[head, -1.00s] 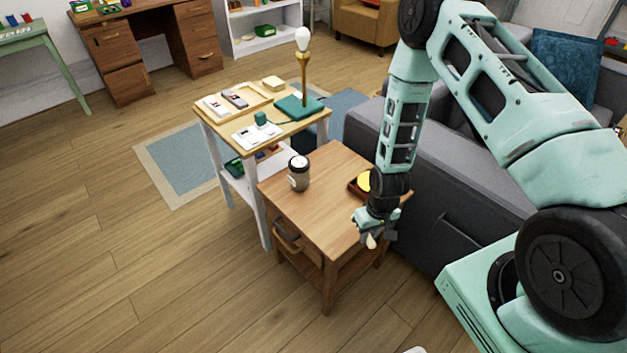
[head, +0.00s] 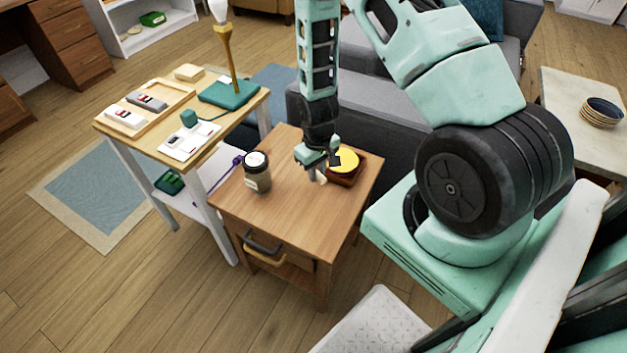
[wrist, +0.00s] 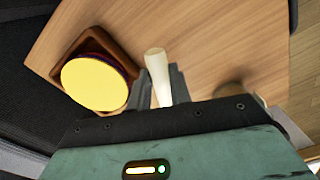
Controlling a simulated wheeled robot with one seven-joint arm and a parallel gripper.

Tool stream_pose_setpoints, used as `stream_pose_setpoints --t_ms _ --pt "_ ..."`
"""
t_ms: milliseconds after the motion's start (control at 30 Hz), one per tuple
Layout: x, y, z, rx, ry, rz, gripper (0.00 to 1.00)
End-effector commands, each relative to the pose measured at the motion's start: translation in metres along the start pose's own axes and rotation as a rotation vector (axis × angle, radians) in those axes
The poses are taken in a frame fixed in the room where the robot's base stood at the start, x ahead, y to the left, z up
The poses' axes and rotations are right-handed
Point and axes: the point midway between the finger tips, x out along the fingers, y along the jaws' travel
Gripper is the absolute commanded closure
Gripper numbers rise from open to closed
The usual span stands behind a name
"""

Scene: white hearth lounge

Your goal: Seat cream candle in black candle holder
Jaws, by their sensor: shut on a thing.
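The cream candle (wrist: 158,78) is a short pale stick between the fingers of my gripper (wrist: 162,88) in the wrist view. My gripper (head: 318,168) is shut on it. In the head view the candle (head: 320,177) shows as a small pale tip below the fingers, over the small wooden table (head: 285,207). It points down there; whether it touches the tabletop I cannot tell. I cannot make out a black candle holder in either view.
A brown square tray (head: 347,179) with a yellow-topped round thing (head: 346,158) lies close right of my gripper. A lidded cup (head: 257,175) stands to the left. The table's front is clear. A taller side table (head: 226,119) with a lamp (head: 228,60) stands behind left.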

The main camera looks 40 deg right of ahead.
Motion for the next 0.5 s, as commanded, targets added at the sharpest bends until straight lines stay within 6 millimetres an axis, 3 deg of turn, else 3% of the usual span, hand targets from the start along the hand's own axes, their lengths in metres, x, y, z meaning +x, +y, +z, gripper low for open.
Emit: stream_pose_setpoints --t_ms 300,500 --pt "0.04 0.0 0.001 -0.001 -0.002 -0.001 1.0" --pt "0.045 0.0 0.0 -0.001 0.001 0.0 1.0"
